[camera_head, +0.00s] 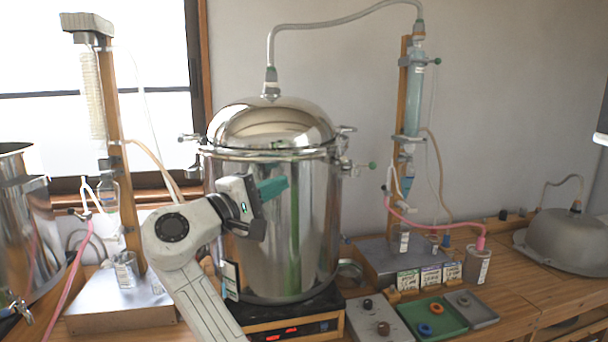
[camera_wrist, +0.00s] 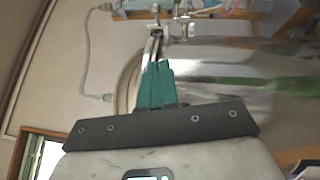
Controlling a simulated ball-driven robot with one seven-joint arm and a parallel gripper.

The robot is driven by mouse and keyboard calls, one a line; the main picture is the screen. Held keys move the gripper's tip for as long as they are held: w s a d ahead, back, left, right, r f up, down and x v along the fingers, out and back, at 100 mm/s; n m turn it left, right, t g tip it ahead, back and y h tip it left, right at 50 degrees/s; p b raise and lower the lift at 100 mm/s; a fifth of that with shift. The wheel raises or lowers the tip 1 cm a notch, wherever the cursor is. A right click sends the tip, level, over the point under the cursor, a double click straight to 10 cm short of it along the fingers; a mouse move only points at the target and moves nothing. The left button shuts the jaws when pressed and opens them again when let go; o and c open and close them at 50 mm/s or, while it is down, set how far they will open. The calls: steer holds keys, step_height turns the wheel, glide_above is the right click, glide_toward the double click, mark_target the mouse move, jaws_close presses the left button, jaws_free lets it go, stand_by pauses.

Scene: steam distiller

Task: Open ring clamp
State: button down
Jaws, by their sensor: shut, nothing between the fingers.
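A large shiny steel still pot (camera_head: 285,225) with a domed lid (camera_head: 270,125) stands in the middle of the head view. A ring clamp band (camera_head: 285,154) runs around the joint of lid and pot, with latch hardware at the left (camera_head: 190,140) and right (camera_head: 346,150). My gripper (camera_head: 286,186) is shut and empty, its green fingers in front of the pot wall below the band. In the wrist view, the shut fingers (camera_wrist: 155,72) point toward the band and a metal latch fitting (camera_wrist: 182,28). I cannot tell whether the fingertips touch anything.
A hose rises from the lid to a glass condenser (camera_head: 413,90) on a wooden post. A hot plate with red digits (camera_head: 290,330) is under the pot. Small trays (camera_head: 440,318) and boxes lie at the right. Another steel pot (camera_head: 25,230) stands at the left.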

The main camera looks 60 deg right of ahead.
steer(key=p+x, duration=0.2)
steer(key=x, duration=0.7)
steer(key=shift+s+d, duration=0.15)
steer(key=shift+d, duration=0.05)
steer(key=s, duration=0.1)
steer(key=s+d, duration=0.1)
steer(key=s+d+p, duration=0.1)
steer(key=shift+s+r, duration=0.2)
steer(key=shift+r, duration=0.15)
steer(key=shift+s, duration=0.1)
